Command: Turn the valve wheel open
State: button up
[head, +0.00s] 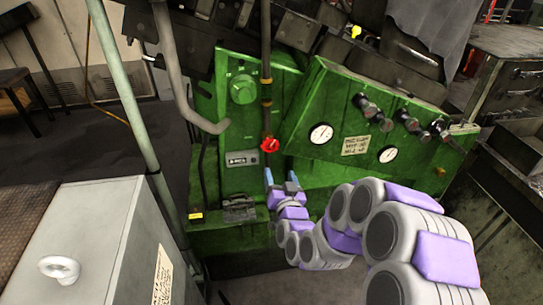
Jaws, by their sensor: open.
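A small red valve wheel (270,145) sits on a thin vertical pipe in front of the green machine, near the middle of the head view. My gripper (280,177) is just below the wheel in the picture, with its two blue fingertips spread apart and nothing seen between them. The fingers point up toward the wheel, and a gap shows between them and it. I cannot tell how far the wheel is turned.
The green machine panel (335,105) carries gauges (321,133) and black knobs. A green round knob (243,88) is up left of the wheel. A grey cabinet (90,235) with a ring stands at front left. A pale pole (125,90) rises beside it.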

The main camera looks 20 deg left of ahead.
aim_at(270, 147)
jog(key=b+x, duration=0.1)
jog(key=x, duration=1)
jog(key=shift+w+a+r, duration=0.1)
jog(key=shift+w+a, duration=0.15)
jog(key=shift+a, duration=0.1)
jog(key=shift+x, duration=1.15)
jog(key=shift+s+a, duration=0.1)
jog(key=shift+c, duration=0.2)
jog(key=c, duration=0.7)
